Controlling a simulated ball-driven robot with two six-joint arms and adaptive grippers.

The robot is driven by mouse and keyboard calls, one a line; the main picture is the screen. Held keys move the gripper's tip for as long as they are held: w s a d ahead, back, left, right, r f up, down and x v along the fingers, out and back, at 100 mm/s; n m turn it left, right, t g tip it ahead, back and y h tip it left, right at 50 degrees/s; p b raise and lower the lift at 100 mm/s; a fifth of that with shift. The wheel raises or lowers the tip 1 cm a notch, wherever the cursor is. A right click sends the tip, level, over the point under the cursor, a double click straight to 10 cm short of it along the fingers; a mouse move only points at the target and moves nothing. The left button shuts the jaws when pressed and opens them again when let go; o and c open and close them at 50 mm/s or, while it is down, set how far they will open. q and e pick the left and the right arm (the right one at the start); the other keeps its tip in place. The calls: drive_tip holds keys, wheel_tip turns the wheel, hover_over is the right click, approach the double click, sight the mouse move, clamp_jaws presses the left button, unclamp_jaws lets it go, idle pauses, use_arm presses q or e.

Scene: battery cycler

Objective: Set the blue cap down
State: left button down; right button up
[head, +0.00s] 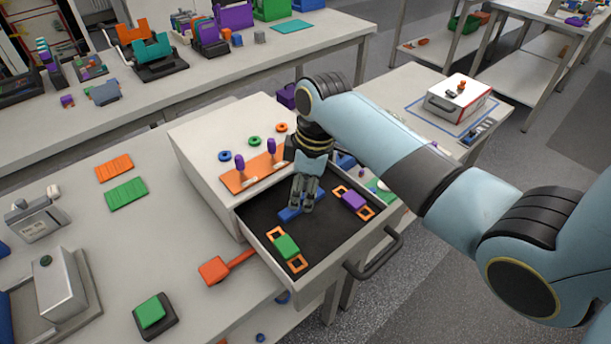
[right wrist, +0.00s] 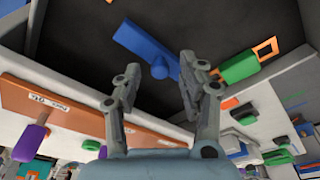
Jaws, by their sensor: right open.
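The blue cap (head: 289,214) is a flat blue bar lying on the dark floor of the open drawer (head: 243,226). In the right wrist view the blue cap (right wrist: 138,43) shows a round knob on top. My right gripper (head: 301,206) is over the blue cap inside the drawer and partly hides it in the head view. In the right wrist view my right gripper (right wrist: 158,70) has its two fingers spread apart, with the knob between and just beyond the tips and nothing held. My left gripper is not in view.
In the drawer, a green block (head: 287,246) and a purple block (head: 354,201) sit on orange frames. The drawer handle (head: 377,255) sticks out at front right. An orange plate (head: 240,181) with purple-topped pegs is on the cabinet top. Dark floor around the cap is free.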

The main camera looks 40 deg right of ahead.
wheel_tip(320, 180, up, 12)
drive_tip(key=s+d+b, duration=0.1)
drive_tip(key=shift+d+f, duration=0.2)
drive_tip(key=shift+s, duration=0.1)
idle(0.4)
